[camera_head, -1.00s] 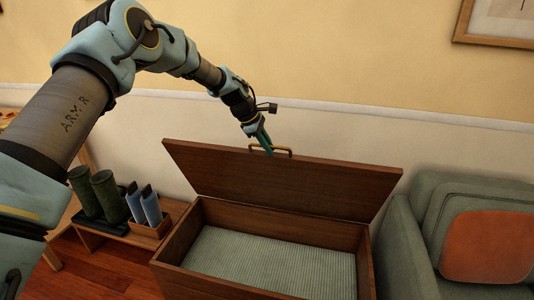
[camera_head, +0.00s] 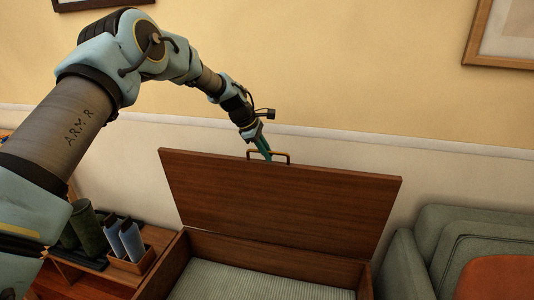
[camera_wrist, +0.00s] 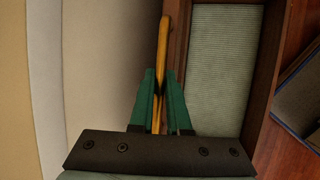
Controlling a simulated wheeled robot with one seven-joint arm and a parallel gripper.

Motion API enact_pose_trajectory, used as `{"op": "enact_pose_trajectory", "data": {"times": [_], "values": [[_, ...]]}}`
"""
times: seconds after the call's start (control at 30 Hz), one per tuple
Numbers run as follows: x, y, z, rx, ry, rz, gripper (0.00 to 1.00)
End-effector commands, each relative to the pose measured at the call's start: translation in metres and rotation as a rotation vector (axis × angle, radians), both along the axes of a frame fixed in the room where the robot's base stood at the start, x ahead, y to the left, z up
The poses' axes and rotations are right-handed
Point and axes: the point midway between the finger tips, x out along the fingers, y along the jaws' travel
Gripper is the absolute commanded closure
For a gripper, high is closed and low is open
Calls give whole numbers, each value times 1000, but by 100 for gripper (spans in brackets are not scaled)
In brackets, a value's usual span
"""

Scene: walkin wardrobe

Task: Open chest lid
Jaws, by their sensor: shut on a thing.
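The wooden chest (camera_head: 180,262) stands against the wall, and its lid (camera_head: 280,205) is swung up near upright at the back. The yellow handle (camera_head: 284,153) sits on the lid's top edge. My gripper (camera_head: 264,152) is at the left part of this handle. In the wrist view my gripper's green fingers (camera_wrist: 161,95) are shut on the handle (camera_wrist: 162,50), one on each side. The chest's inside, with a pale ribbed lining (camera_wrist: 222,70), is open to view and looks empty.
A low wooden shelf with green boots (camera_head: 88,230) and a small box of blue items (camera_head: 124,240) is left of the chest. A grey-green armchair (camera_head: 420,245) with an orange cushion (camera_head: 495,278) is close on the right. A picture frame (camera_head: 500,35) hangs on the wall.

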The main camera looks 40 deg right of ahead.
Motion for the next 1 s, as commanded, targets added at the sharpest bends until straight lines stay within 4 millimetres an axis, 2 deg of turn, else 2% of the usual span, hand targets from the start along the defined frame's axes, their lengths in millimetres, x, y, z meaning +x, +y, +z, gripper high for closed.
{"op": "enact_pose_trajectory", "data": {"times": [0.1, 0.13, 0.4, 0.73, 0.87, 1.0], "values": [[1, 1, -2, 3, 0, 1, 100], [1, 1, -2, 3, 0, 1, 83], [0, 1, -1, 2, 0, 0, 55], [1, 3, 4, 1, -1, 0, 55], [5, 11, 20, -1, -2, 1, 55], [11, 24, 44, -1, -4, 2, 55]]}}
